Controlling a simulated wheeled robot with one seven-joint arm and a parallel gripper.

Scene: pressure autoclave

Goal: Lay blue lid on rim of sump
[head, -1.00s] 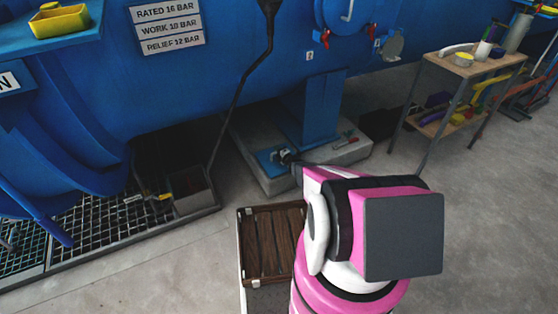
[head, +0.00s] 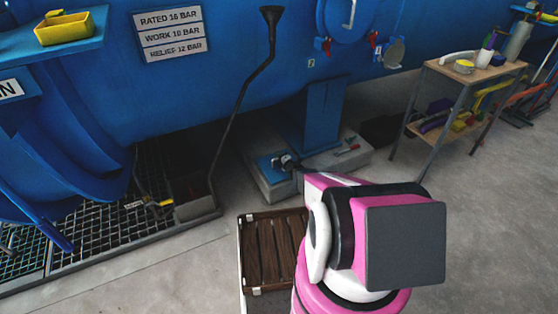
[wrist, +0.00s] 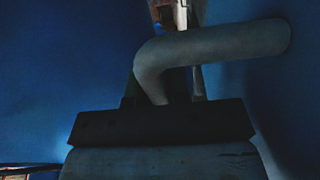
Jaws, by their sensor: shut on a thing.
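The blue lid (head: 267,163) is a small flat blue plate at the left end of the concrete plinth under the vessel in the head view. My gripper (head: 288,162) is at its right side, shut on its handle. In the wrist view, a grey bent handle (wrist: 215,48) crosses in front of a blue surface that fills much of the picture. I cannot tell whether the lid rests on the plinth or hangs just above it. The sump (head: 197,209) is a grey open box at the grating's right end, left of the lid. Its inside is dark.
A thin dark pipe with a funnel top (head: 270,12) rises from beside the sump, between it and the lid. A blue support leg (head: 322,112) stands on the plinth (head: 278,192). A brown slatted crate (head: 266,250) is in front. A shelf cart (head: 470,76) stands right.

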